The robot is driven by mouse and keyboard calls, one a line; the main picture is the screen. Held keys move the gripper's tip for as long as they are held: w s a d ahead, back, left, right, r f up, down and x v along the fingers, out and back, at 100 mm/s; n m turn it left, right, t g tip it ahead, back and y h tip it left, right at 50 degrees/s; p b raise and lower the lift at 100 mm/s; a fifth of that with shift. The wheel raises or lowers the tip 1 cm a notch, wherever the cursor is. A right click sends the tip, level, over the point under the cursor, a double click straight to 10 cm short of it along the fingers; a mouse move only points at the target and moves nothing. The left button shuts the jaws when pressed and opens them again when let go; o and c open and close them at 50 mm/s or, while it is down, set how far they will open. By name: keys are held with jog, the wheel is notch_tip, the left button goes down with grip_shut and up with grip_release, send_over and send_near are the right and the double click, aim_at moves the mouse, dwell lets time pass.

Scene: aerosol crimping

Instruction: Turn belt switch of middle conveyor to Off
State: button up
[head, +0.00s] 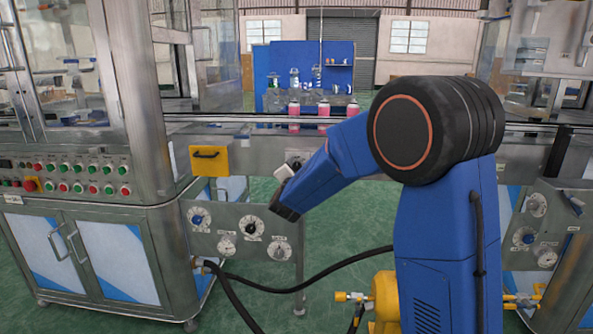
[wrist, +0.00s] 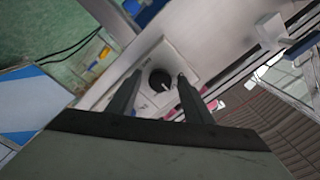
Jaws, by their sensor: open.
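In the wrist view a round black switch knob (wrist: 160,81) with a pale pointer mark sits on a white plate (wrist: 150,55) fixed to the metal conveyor side. My gripper (wrist: 157,77) is open, with one finger on each side of the knob. I cannot tell whether the fingers touch it. No Off lettering is readable. In the head view a small white box (head: 284,172) shows at the conveyor (head: 240,140), just beside my blue arm.
A panel with several dials (head: 251,227) stands below left of my arm. A yellow box (head: 208,160) hangs on the conveyor frame. Pink-labelled containers (head: 323,109) stand on the belt. A cabinet with coloured buttons (head: 65,175) is at left. Black hoses cross the green floor.

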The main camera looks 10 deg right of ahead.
jog(key=shift+c, duration=0.3)
jog(key=c, duration=1)
jog(key=n, duration=0.5)
jog(key=shift+n, duration=2.4)
jog(key=o, duration=1.1)
jog(key=shift+c, duration=0.2)
